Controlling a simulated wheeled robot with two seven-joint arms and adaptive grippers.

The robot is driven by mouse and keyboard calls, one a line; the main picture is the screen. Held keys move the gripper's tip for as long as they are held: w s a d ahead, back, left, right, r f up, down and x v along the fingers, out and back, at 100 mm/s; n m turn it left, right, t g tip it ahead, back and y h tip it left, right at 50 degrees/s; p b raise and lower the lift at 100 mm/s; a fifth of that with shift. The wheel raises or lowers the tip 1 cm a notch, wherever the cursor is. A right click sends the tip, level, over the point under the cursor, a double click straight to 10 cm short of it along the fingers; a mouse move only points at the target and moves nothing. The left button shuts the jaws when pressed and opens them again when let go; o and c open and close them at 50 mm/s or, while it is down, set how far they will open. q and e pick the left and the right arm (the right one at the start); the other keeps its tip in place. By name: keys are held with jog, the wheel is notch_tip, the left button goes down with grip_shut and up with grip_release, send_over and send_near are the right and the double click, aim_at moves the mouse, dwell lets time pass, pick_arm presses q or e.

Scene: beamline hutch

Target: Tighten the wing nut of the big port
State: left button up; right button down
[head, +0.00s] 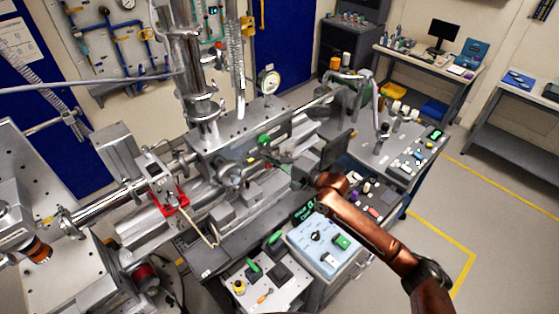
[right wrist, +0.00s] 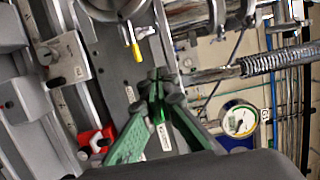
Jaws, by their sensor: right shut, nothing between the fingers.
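My right gripper (head: 271,158) reaches in from the right over the grey chamber (head: 240,135). In the right wrist view its green fingers (right wrist: 160,88) are shut together and empty, in front of the chamber's dark face. A large round metal flange (head: 229,174), perhaps the big port, stands on the chamber's front; a round flange also shows at the top edge of the right wrist view (right wrist: 116,6). A small yellow piece (right wrist: 133,45) sits beside that flange, apart from the fingertips; I cannot tell whether it is the wing nut. My left gripper is not in view.
A pressure gauge (head: 268,81) stands on the chamber. Floor at right is free.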

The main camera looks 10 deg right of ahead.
aim_at(245, 160)
pick_arm(q)
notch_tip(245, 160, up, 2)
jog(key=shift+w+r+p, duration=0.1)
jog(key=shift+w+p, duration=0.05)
jog(key=shift+p, duration=0.75)
pick_arm(e)
jog(key=a, duration=0.1)
jog(key=s+a, duration=0.2)
jog(key=shift+a, duration=0.35)
jog(key=shift+w, duration=0.1)
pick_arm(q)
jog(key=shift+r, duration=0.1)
pick_arm(e)
jog(key=shift+a, duration=0.1)
